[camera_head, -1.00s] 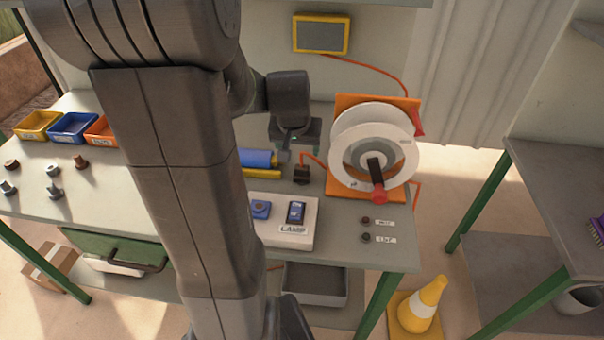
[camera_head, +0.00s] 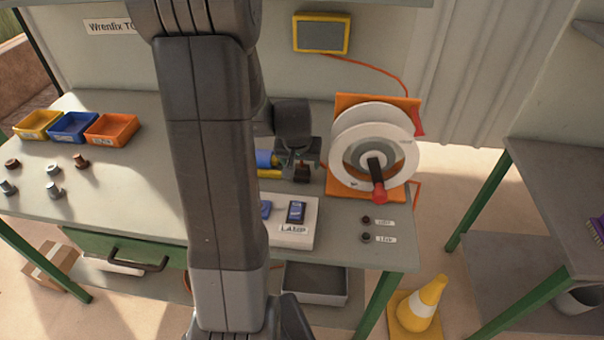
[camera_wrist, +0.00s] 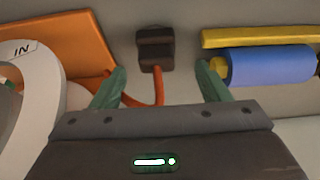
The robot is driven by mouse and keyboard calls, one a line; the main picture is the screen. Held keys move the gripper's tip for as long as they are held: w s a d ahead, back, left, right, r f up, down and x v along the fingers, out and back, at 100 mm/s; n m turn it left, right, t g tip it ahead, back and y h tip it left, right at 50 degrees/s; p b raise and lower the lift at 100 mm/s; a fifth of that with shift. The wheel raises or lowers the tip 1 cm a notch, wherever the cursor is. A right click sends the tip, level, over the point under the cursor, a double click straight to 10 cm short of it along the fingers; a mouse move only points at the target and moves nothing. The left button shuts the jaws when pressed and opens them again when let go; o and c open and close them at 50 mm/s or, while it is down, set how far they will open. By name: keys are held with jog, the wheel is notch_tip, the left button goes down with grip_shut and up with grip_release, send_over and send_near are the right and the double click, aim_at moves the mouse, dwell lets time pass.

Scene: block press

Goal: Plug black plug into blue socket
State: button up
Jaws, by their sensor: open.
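The black plug (camera_head: 302,174) lies on the bench left of the cable reel. In the wrist view the plug (camera_wrist: 155,48) is a dark, ridged block with an orange cord, ahead of and between the fingertips. My gripper (camera_wrist: 160,80) is open, with its two green fingers apart and nothing between the tips. In the head view the gripper (camera_head: 300,152) is close above the plug, and its fingertips are hard to make out. The blue socket (camera_head: 266,209) is on the white LAMP box (camera_head: 292,238), partly hidden behind my arm.
The white cable reel (camera_head: 345,130) on its orange stand is right of the plug. A blue cylinder and a yellow bar (camera_wrist: 258,38) lie on the plug's other side. A dark blue switch (camera_head: 297,211) is on the LAMP box. Two small knobs (camera_head: 366,220) sit near the bench's right edge.

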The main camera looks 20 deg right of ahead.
aim_at(302, 166)
jog(key=shift+p+x, duration=0.5)
jog(key=shift+x, duration=2.15)
jog(key=shift+s+d, duration=0.1)
jog(key=shift+s, duration=0.05)
jog(key=c, duration=1)
